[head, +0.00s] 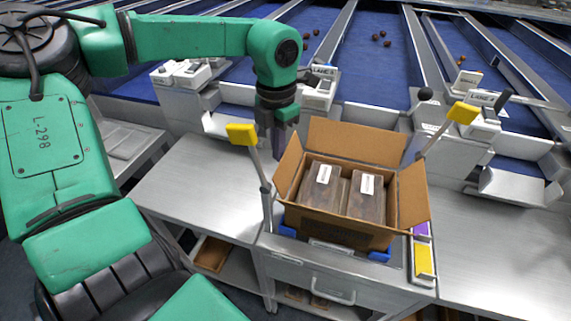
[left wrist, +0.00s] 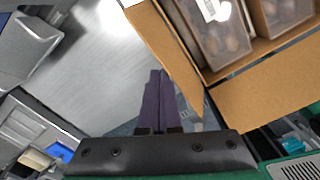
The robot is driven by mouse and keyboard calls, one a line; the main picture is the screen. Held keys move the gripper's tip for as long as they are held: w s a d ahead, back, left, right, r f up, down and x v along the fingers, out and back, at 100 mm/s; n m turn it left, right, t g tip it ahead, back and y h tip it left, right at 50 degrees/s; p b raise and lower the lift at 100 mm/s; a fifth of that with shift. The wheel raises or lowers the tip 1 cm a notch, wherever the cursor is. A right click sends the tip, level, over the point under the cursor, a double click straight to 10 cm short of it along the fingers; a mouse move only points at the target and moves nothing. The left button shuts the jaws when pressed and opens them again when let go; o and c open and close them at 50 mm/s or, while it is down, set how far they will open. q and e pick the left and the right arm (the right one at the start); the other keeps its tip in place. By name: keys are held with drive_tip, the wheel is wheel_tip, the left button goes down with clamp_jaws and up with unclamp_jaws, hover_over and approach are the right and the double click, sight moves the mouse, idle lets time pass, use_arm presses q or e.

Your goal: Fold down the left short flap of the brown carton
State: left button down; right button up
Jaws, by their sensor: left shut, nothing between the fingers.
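The brown carton (head: 330,225) stands open on the steel bench. Its left short flap (head: 287,168) stands up and leans outward; it also shows edge-on in the left wrist view (left wrist: 168,48). The back long flap (head: 355,143) and right short flap (head: 412,195) also stand up. Two clear packs of dates (head: 322,188) with white labels lie inside. My left gripper (head: 279,150) points down, shut and empty, outside the carton near its back left corner. In the left wrist view its fingers (left wrist: 158,75) are together beside the left flap; I cannot tell whether they touch it. My right gripper is out of view.
Yellow-topped posts (head: 242,134) stand left and right (head: 462,113) of the carton. Blue corner stops (head: 379,255) hold its base. Purple and yellow blocks (head: 423,262) lie to its right. Bare bench (head: 195,190) is free at left. Sorting lanes run behind.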

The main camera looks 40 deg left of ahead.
use_arm(q)
drive_tip(key=shift+w+d+r+b, duration=0.1)
drive_tip(key=shift+w+d+b, duration=0.25)
drive_tip(key=shift+d, duration=0.9)
drive_tip(key=shift+w+d+b, duration=0.15)
drive_tip(key=shift+w+d, duration=0.4)
drive_tip(key=shift+d, duration=0.75)
drive_tip(key=shift+w+d+r+b, duration=0.1)
drive_tip(key=shift+w+d+b, duration=0.25)
drive_tip(key=shift+d, duration=0.9)
drive_tip(key=shift+a+f, duration=0.1)
drive_tip(key=shift+f, duration=0.3)
drive_tip(key=shift+f+b, duration=1.6)
drive_tip(key=shift+b, duration=0.05)
drive_tip(key=shift+r, duration=0.1)
wheel_tip(320, 180, up, 11)
drive_tip(key=p, duration=0.7)
drive_tip(key=shift+p, duration=0.4)
